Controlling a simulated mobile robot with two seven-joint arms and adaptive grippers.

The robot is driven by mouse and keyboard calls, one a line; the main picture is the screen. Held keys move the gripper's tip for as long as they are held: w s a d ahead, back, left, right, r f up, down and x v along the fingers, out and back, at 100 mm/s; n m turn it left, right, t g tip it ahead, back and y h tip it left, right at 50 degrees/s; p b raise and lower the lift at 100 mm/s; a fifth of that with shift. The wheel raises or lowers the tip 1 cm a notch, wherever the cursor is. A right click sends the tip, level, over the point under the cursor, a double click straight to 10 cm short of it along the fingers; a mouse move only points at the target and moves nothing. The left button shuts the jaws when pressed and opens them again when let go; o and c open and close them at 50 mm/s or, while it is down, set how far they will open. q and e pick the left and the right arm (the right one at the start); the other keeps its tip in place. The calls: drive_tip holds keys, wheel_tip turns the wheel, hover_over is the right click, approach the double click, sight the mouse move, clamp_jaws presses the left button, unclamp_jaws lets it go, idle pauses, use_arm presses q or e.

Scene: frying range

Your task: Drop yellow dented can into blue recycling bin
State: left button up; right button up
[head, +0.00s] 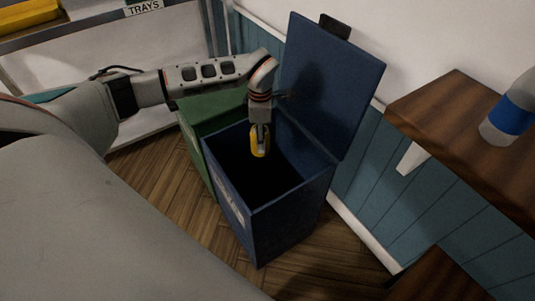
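The blue recycling bin (290,222) stands in the middle of the head view with its lid (333,85) raised against the wall. Its inside is dark. My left gripper (260,140) points down over the bin's opening. The small yellow can (259,148) shows at its fingertips, and the gripper appears shut on it. Dents on the can are too small to make out. My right gripper is not in view.
A green bin (212,108) stands directly left of the blue bin, partly behind my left arm. A wooden shelf (460,125) with a blue-and-white container (511,112) juts from the wall at right. A rack labelled TRAYS (143,8) is at the upper left.

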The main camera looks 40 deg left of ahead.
use_arm(q)
drive_tip(key=o, duration=0.8)
drive_tip(key=shift+o, duration=0.5)
wheel_tip(320, 180, up, 12)
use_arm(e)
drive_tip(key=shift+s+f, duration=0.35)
